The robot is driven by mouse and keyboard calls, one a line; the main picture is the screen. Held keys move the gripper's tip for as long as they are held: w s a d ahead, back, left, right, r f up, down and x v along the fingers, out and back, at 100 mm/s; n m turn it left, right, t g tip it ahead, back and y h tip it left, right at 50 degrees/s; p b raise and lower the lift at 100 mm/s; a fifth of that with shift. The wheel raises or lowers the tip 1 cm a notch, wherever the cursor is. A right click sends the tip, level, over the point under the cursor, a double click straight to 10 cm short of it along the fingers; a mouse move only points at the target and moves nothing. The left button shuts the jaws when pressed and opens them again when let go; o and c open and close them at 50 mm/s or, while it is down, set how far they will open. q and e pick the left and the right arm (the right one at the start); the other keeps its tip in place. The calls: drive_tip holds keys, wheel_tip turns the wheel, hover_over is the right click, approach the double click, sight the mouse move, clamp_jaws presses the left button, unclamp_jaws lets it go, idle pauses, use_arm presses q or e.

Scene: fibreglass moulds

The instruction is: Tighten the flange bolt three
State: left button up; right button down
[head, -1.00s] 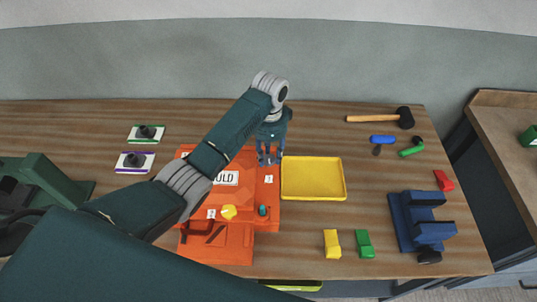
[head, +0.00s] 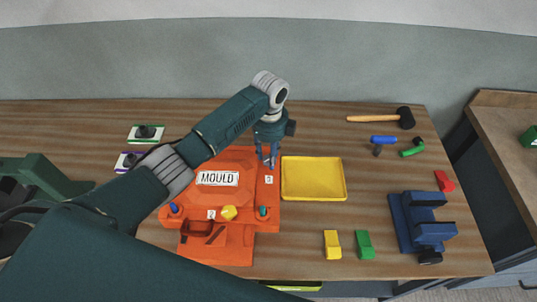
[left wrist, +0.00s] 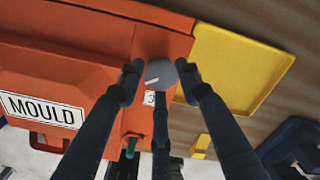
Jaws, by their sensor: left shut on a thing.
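The orange mould (head: 250,160) lies on the bench, its flange edge on the right. Flange bolt three (left wrist: 160,73) is a grey round head with a white line, beside the label 3 (left wrist: 150,98); in the head view the gripper hides it, while the label 3 (head: 268,180) shows just in front. My left gripper (head: 268,162) points down at the flange's back right. Its fingers (left wrist: 160,80) are shut on the bolt head in the left wrist view. My right gripper is not in view.
A yellow tray (head: 313,197) stands close right of the mould. Blue (head: 174,208), yellow (head: 229,212) and teal (head: 263,211) knobs rise from the mould's front. A mallet (head: 404,118) and a blue vise-like block (head: 422,235) are farther right.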

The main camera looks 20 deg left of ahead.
use_arm(q)
drive_tip(key=m, duration=0.5)
drive_tip(key=shift+d, duration=0.4)
drive_tip(key=shift+s+a+f+m+b, duration=0.1)
drive_tip(key=shift+m+b, duration=0.05)
drive_tip(key=shift+m, duration=0.65)
drive_tip(key=shift+s+m+b, duration=0.1)
drive_tip(key=shift+m+b, duration=0.05)
drive_tip(key=shift+m, duration=0.65)
drive_tip(key=shift+s+f, duration=0.1)
drive_tip(key=shift+s, duration=0.05)
drive_tip(key=o, duration=1.1)
drive_tip(key=shift+o, duration=0.2)
drive_tip(key=shift+r, duration=0.2)
drive_tip(key=shift+r, duration=0.25)
wheel_tip(320, 180, up, 12)
drive_tip(key=shift+f, duration=0.25)
